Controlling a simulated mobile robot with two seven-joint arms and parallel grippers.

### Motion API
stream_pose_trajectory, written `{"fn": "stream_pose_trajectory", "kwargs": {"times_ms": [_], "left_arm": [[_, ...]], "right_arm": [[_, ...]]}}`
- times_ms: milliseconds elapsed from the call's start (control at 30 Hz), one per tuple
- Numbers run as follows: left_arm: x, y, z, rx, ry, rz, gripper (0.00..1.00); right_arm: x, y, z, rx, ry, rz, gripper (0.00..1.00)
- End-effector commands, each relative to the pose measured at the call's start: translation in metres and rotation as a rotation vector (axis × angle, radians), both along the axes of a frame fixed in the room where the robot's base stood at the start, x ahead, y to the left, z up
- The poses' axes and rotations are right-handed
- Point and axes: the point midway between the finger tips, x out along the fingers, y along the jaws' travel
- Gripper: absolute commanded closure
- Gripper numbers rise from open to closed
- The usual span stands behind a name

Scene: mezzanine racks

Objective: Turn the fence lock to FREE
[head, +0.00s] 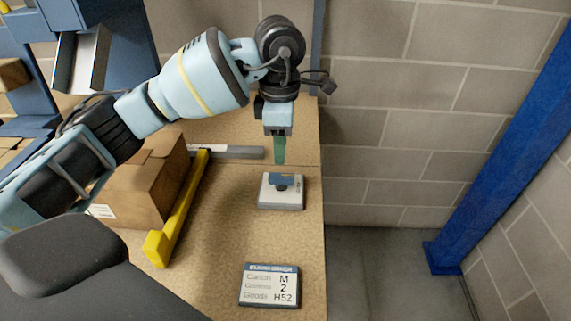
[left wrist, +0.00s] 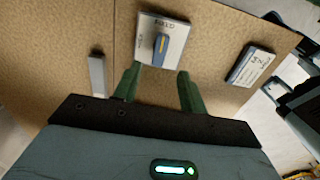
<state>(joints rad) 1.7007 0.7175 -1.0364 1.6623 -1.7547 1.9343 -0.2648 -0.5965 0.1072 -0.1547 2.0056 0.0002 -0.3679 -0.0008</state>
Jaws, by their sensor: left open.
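The fence lock (head: 293,201) is a small pale box with a dark blue knob (head: 283,183) on top, on the tan bench top. In the left wrist view the lock plate (left wrist: 177,45) carries small lettering too blurred to read surely. Its blue knob there (left wrist: 161,46) has a yellow stripe running along its length. My left gripper (head: 280,160) points down just above and behind the lock. In the left wrist view its two green fingers (left wrist: 157,84) are apart with nothing between them, and the knob lies just beyond their tips. My right gripper is not in view.
A yellow bar (head: 177,215) lies left of the lock, beside a cardboard carton (head: 150,185). A grey bar (head: 235,152) lies behind. A lettered card (head: 270,287) lies near the front. The bench's right edge is close to the lock; a block wall (head: 400,130) stands beyond.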

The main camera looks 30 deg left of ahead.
Motion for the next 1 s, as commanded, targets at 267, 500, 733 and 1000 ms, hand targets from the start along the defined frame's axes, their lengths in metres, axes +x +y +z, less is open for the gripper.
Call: {"fn": "stream_pose_trajectory", "kwargs": {"times_ms": [267, 500, 733, 1000], "left_arm": [[-0.001, 0.0, -0.032, 0.001, 0.004, 0.001, 0.58], [-0.001, 0.0, -0.064, 0.0, 0.002, 0.0, 0.58], [0.0, 0.0, -0.077, 0.0, 0.0, 0.0, 0.58], [0.0, 0.0, -0.077, 0.0, 0.0, 0.0, 0.62]], "right_arm": [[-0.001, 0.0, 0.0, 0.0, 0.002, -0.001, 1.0], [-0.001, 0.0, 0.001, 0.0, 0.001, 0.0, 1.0], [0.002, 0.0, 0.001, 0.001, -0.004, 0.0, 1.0], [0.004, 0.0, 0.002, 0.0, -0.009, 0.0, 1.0]]}}
